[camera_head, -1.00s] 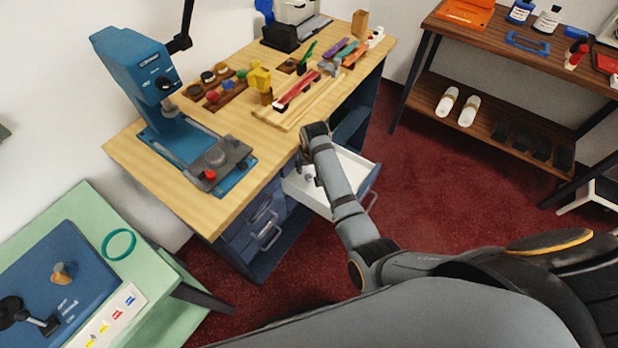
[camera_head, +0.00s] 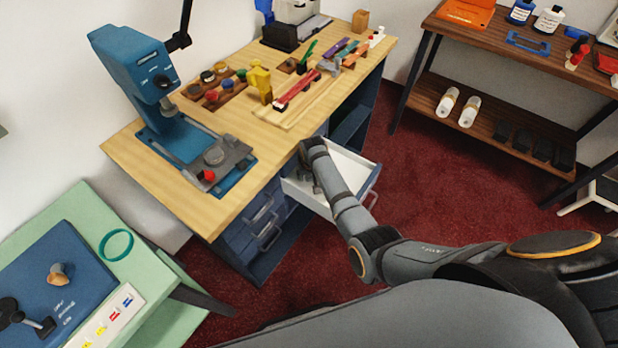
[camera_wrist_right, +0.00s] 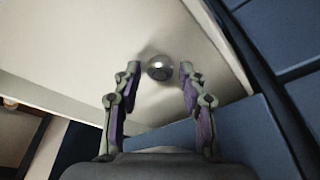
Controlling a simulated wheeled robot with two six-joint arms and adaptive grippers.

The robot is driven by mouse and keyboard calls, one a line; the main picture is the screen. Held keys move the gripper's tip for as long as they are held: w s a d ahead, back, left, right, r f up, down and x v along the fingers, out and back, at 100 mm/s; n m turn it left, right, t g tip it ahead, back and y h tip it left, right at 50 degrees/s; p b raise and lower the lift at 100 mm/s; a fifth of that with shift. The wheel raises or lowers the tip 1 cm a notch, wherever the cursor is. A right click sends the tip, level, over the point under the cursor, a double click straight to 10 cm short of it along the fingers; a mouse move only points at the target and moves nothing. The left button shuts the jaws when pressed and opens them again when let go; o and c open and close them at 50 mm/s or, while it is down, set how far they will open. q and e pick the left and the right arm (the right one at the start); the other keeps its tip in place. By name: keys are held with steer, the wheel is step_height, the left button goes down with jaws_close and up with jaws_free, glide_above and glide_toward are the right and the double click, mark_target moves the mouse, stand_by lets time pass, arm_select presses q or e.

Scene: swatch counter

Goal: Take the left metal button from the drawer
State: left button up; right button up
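The drawer (camera_head: 350,166) is open, with a white inside and a blue front, and its floor also fills much of the right wrist view (camera_wrist_right: 75,45). A round shiny metal button (camera_wrist_right: 160,67) lies on the white floor near a corner. My right gripper (camera_wrist_right: 160,76) is open, with one finger on each side of the button and a gap on both sides. In the head view my right gripper (camera_head: 308,187) reaches down into the drawer, and the button cannot be made out there. Only one button shows. My left gripper is not in view.
The wooden bench top (camera_head: 235,205) overhangs the drawer. A blue press (camera_head: 150,75) stands on its near end. A closed drawer handle (camera_head: 262,210) is beside the open drawer. A green table (camera_head: 150,270) stands at lower left. Red floor is clear to the right.

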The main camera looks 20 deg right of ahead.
mark_target(311, 178)
steer(key=c, duration=0.5)
steer(key=shift+o, duration=0.2)
steer(key=shift+r, duration=0.1)
steer(key=shift+s+d+r, duration=0.1)
steer(key=shift+d, duration=0.05)
steer(key=v, duration=0.2)
steer(key=w+v, duration=0.1)
steer(key=v, duration=0.3)
steer(key=shift+w+d+r, duration=0.15)
steer(key=shift+w+r, duration=0.05)
steer(key=shift+r, duration=0.4)
steer(key=s+d, duration=0.4)
steer(key=s, duration=0.1)
steer(key=s+d, duration=0.4)
steer(key=s, duration=0.1)
steer(key=s+d, duration=0.4)
steer(key=s, duration=0.1)
steer(key=shift+s+f, duration=0.1)
steer(key=shift+f, duration=0.1)
